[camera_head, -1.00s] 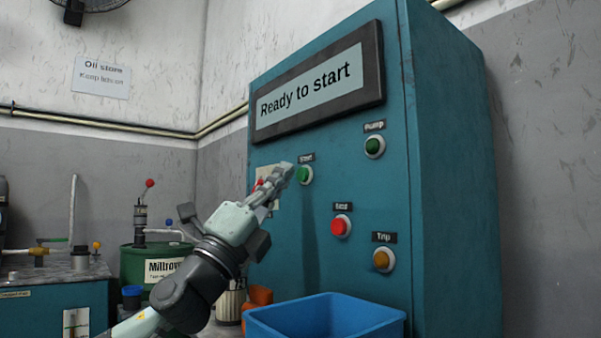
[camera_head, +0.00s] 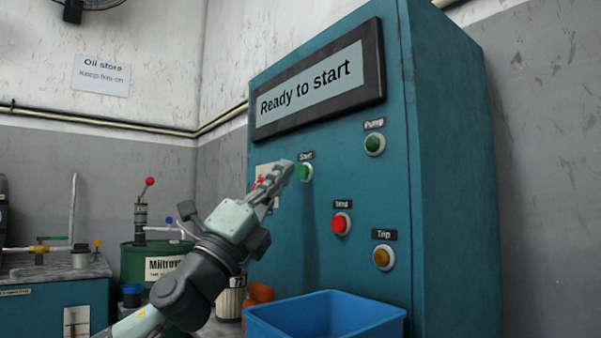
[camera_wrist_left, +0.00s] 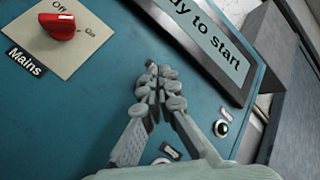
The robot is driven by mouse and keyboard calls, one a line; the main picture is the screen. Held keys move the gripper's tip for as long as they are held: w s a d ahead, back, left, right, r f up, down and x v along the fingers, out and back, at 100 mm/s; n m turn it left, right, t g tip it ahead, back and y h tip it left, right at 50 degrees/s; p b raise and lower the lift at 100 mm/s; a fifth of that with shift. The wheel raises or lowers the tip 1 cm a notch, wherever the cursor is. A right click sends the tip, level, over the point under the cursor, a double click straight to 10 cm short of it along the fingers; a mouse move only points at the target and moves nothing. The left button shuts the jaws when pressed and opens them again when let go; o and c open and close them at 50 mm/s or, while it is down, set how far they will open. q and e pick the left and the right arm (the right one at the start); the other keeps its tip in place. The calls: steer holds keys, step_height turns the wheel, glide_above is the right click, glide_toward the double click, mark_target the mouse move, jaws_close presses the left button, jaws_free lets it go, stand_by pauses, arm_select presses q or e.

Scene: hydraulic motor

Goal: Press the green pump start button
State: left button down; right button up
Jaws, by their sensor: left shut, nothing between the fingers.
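The green start button (camera_head: 304,173), in a pale ring under a "Start" label, is on the front of the teal cabinet (camera_head: 283,240). My left gripper (camera_head: 287,168) is shut and empty, its tips just left of the button in the head view. I cannot tell whether they touch it or the panel. In the left wrist view the shut fingers (camera_wrist_left: 159,88) point at the panel, and part of a pale ring (camera_wrist_left: 161,161) shows below them. A dark green round fitting labelled "Pump" (camera_head: 375,145) sits higher to the right. My right gripper is not in view.
The cabinet display (camera_head: 318,88) reads "Ready to start". A red Stop button (camera_head: 341,224) and an amber Trip fitting (camera_head: 383,257) sit lower right. The red Mains switch (camera_wrist_left: 62,26) points towards "On". A blue bin (camera_head: 325,318) stands below the panel.

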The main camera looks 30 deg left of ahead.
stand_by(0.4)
arm_select(q)
steer(key=shift+w+d, duration=0.15)
steer(key=shift+w, duration=0.3)
steer(key=shift+w+d+p, duration=0.15)
steer(key=shift+w+p, duration=0.15)
steer(key=shift+p, duration=0.2)
stand_by(0.4)
steer(key=shift+f, duration=0.1)
steer(key=shift+s+a+b, duration=0.3)
steer(key=shift+s+b, duration=0.25)
steer(key=shift+s, duration=0.15)
